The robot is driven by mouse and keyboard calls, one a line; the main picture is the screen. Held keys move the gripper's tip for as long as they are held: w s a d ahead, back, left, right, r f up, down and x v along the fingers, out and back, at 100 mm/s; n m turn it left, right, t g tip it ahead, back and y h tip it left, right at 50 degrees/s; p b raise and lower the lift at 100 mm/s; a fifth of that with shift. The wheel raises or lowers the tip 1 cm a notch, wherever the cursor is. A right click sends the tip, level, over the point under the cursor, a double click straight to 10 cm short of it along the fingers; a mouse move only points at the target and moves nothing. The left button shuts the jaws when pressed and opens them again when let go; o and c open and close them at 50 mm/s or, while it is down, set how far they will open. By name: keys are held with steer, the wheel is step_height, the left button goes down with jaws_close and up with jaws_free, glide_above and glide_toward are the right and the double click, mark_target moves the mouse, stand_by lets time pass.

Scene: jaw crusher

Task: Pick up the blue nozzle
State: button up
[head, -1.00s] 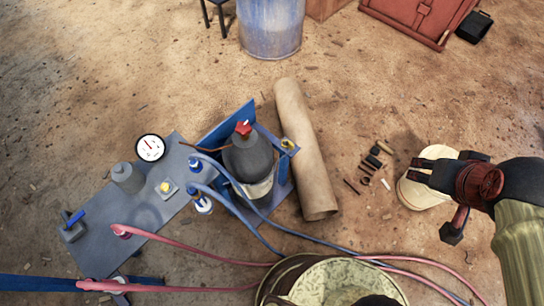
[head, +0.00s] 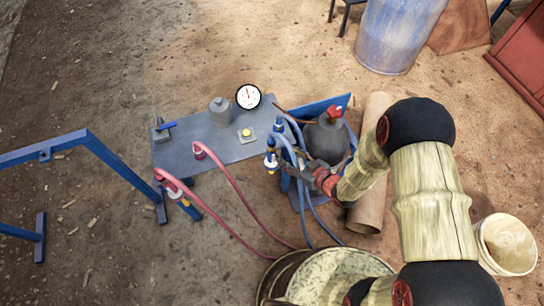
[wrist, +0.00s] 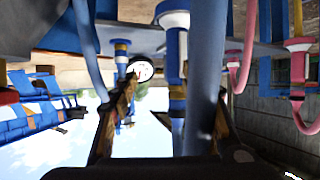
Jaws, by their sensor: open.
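Two blue nozzles with blue hoses hang at the right end of the grey table (head: 225,142); I cannot tell which one the task means. The nearer blue nozzle (head: 271,158) has a white band, and the other blue nozzle (head: 279,127) is just behind it. My gripper (head: 292,169) is open, right beside the nearer nozzle. In the wrist view a large blue nozzle (wrist: 176,75) with a pale collar lies between my open fingers (wrist: 170,100), and a thick blue hose passes close by the right finger. A smaller blue nozzle (wrist: 121,62) is near the left finger. Contact is unclear.
A dark gas bottle (head: 326,140) with a red valve stands behind my gripper. A round gauge (head: 248,96) is at the table's back. A blue frame (head: 85,145) stands at left.

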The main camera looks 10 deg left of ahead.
mark_target(272, 154)
steer(key=shift+y, duration=0.3)
steer(key=a+f+b, duration=0.1)
steer(key=a, duration=0.1)
steer(key=w+a+f+b, duration=0.1)
steer(key=a, duration=0.1)
steer(key=a+f+b, duration=0.1)
steer(key=a, duration=0.1)
steer(key=shift+w+a+f, duration=0.25)
steer(key=shift+a+f, duration=0.1)
steer(key=shift+f, duration=0.05)
steer(key=shift+w+a, duration=0.2)
steer(key=shift+c, duration=0.6)
jaws_close()
